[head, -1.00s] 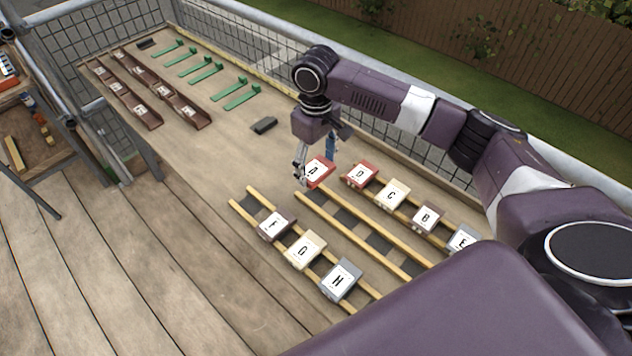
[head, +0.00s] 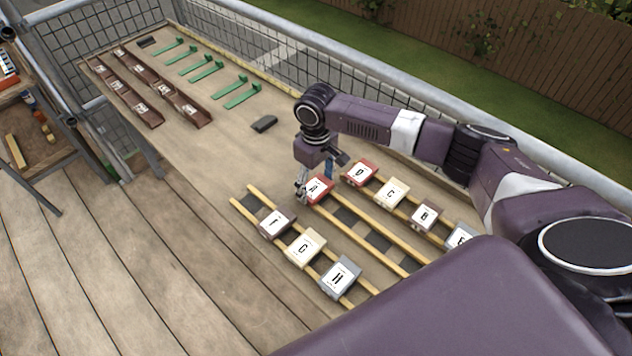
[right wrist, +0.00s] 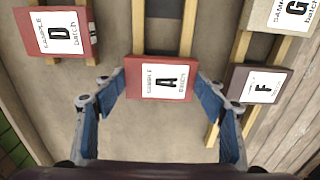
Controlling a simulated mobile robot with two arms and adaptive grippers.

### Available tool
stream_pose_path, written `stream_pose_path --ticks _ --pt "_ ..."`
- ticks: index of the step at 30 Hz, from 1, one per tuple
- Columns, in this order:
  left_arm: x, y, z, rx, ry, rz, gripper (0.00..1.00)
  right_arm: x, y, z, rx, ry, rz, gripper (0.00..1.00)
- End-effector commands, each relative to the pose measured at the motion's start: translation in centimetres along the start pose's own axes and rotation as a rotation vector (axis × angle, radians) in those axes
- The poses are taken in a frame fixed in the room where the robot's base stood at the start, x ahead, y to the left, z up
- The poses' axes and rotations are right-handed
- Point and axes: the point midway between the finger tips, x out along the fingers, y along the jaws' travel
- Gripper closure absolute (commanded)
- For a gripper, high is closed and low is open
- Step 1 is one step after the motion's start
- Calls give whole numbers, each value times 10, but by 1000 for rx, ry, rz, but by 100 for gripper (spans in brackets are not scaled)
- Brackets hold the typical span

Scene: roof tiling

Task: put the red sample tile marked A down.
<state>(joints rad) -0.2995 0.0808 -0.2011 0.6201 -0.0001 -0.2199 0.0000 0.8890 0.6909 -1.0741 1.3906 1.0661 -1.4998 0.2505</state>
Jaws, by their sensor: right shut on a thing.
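The red sample tile marked A (head: 318,190) is at the upper end of the middle pair of wooden rails (head: 384,254). My right gripper (head: 315,180) is shut on it, one finger on each side. In the right wrist view the tile A (right wrist: 161,80) lies level across the two rails, between the blue-padded fingers of the gripper (right wrist: 160,88). It looks down at the rails; I cannot tell if its underside touches them. My left gripper is not in view.
Red tile D (head: 359,174), cream C (head: 392,194), brown B (head: 426,216) and grey E (head: 461,238) sit on the rails to the right. Tiles F (head: 277,222), G (head: 305,246) and H (head: 340,277) sit on the left rails. The rest of the middle rails is bare.

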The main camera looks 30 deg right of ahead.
Motion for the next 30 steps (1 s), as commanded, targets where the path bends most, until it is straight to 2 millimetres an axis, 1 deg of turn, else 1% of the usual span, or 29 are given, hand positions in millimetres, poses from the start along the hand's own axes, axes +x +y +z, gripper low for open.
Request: stream_pose_path --ticks 5,6,10,18,22,26,30 --pt "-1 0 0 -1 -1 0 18 5 -1 0 -1 0 -2 64" --pt "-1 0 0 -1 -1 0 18 6 -1 0 -1 -1 -1 33" --pt "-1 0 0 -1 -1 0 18 6 0 0 -1 -1 -1 19" --pt "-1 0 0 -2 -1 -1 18 5 0 0 0 0 0 18" --pt "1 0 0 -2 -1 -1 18 -2 1 -1 0 2 2 18" --pt "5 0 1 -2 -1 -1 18 -20 0 -1 -1 3 0 18" --pt "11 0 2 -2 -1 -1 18 -51 0 -1 0 5 1 18"
